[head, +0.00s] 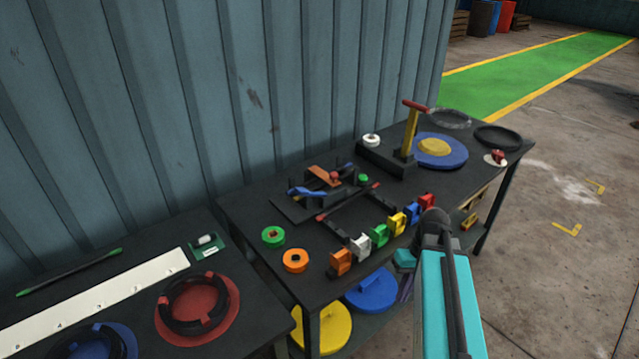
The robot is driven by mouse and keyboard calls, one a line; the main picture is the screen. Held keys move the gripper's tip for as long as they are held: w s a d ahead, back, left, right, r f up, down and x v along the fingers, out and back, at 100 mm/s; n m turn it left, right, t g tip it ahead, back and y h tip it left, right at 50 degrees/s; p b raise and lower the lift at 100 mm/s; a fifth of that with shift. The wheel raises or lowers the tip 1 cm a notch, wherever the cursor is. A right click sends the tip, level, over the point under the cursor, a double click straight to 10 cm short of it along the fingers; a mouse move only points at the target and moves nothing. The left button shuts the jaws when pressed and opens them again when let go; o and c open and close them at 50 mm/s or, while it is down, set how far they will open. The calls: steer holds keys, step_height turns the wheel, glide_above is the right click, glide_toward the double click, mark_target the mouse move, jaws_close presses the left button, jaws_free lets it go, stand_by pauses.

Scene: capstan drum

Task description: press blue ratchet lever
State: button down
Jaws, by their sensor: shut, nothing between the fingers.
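A dark mechanism with an orange-brown plate and a red knob stands near the middle of the long black table. A blue lever-like bar (307,192) lies at its left front side, and a smaller blue piece shows at its back right. I cannot tell for certain which of them is the ratchet lever. My arm comes up from the bottom right. My gripper (404,288) hangs beside the table's front edge, partly hidden by my arm. It is shut and empty, well apart from the blue bar, to its right and nearer the camera.
A row of coloured blocks (380,235) lines the front edge between my gripper and the mechanism. A yellow upright lever with a red handle (411,125) stands behind. Green (273,236) and orange (295,260) rings lie front left. A corrugated wall closes the back; open floor lies right.

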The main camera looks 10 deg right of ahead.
steer(key=s+a+f+g+h, duration=0.1)
steer(key=s+a+f, duration=0.4)
steer(key=f, duration=0.5)
steer(key=s+a+f+g+b, duration=0.1)
steer(key=s+a+f, duration=0.4)
steer(key=s+f, duration=0.5)
steer(key=s+a+f+g+h, duration=0.1)
steer(key=s+a+f+g, duration=0.1)
steer(key=s+a+f, duration=0.4)
steer(key=shift+s+f+h+b, duration=0.35)
steer(key=shift+s+f, duration=0.35)
steer(key=shift+f, duration=1.45)
steer(key=shift+a, duration=0.1)
